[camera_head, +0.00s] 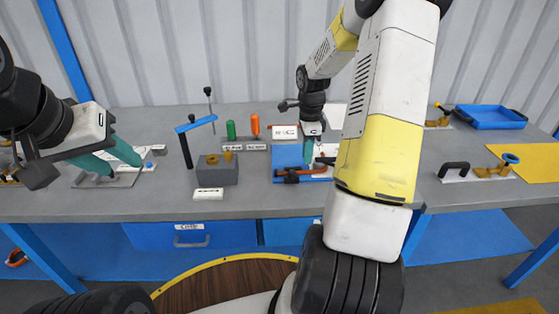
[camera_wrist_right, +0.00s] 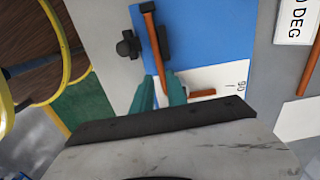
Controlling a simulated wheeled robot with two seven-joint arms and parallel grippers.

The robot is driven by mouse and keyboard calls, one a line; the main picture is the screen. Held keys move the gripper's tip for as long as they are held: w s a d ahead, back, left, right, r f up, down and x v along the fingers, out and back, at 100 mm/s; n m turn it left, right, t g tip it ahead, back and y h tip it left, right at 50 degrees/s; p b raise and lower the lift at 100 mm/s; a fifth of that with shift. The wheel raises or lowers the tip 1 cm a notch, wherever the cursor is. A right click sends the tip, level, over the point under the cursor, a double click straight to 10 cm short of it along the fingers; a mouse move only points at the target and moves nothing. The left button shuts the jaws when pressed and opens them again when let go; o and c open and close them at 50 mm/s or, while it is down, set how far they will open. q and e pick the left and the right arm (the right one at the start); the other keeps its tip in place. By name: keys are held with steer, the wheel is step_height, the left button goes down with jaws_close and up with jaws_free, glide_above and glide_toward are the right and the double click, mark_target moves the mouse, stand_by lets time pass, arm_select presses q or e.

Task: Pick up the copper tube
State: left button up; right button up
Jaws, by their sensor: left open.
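The copper tube (camera_head: 307,172) lies on a blue board (camera_head: 287,157) at the middle of the bench. In the right wrist view the tube (camera_wrist_right: 155,50) runs past a black fixture and down between my right gripper's teal fingers (camera_wrist_right: 160,78). A short copper length (camera_wrist_right: 203,93) shows beyond the right finger; the fingers hide whether it joins the tube. In the head view my right gripper (camera_head: 309,152) points down at the tube. Whether its fingers press on the tube is unclear. My left gripper (camera_head: 112,160) is open and empty over the left of the bench, away from the tube.
A grey block (camera_head: 217,172), a blue-topped stand (camera_head: 187,145) and green and orange upright cylinders stand left of the board. A blue tray (camera_head: 490,117) and a yellow mat (camera_head: 535,160) lie at the right. A white label (camera_wrist_right: 297,18) is near the board. The bench's front strip is mostly clear.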

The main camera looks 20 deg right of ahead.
mark_target(306, 171)
step_height(306, 171, down, 6)
steer(key=shift+d+r, duration=0.1)
steer(key=shift+r, duration=0.15)
steer(key=shift+c, duration=0.2)
jaws_close()
